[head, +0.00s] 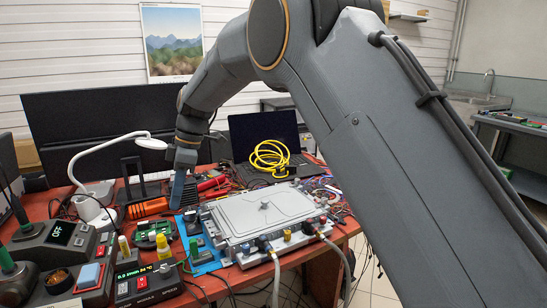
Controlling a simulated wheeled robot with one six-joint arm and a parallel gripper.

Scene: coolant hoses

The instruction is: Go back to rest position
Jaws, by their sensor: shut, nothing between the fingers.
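My arm reaches from the right over the table, and my gripper (177,192) points down left of the grey unit. Its narrow bluish fingers are shut with nothing between them. The grey unit (268,206) has a flat lid with a knob and lies on a blue mat (207,262). Two grey hoses (276,280) run from the unit's front face and hang over the table's front edge. My fingers look apart from the unit, but the exact gap cannot be told.
An orange-handled tool (147,208) and a small green board (152,232) lie near my gripper. Control boxes (147,285) stand at front left. A white lamp (110,146), dark monitor (85,120) and laptop with coiled yellow cable (270,158) stand behind. Loose wires clutter the right side.

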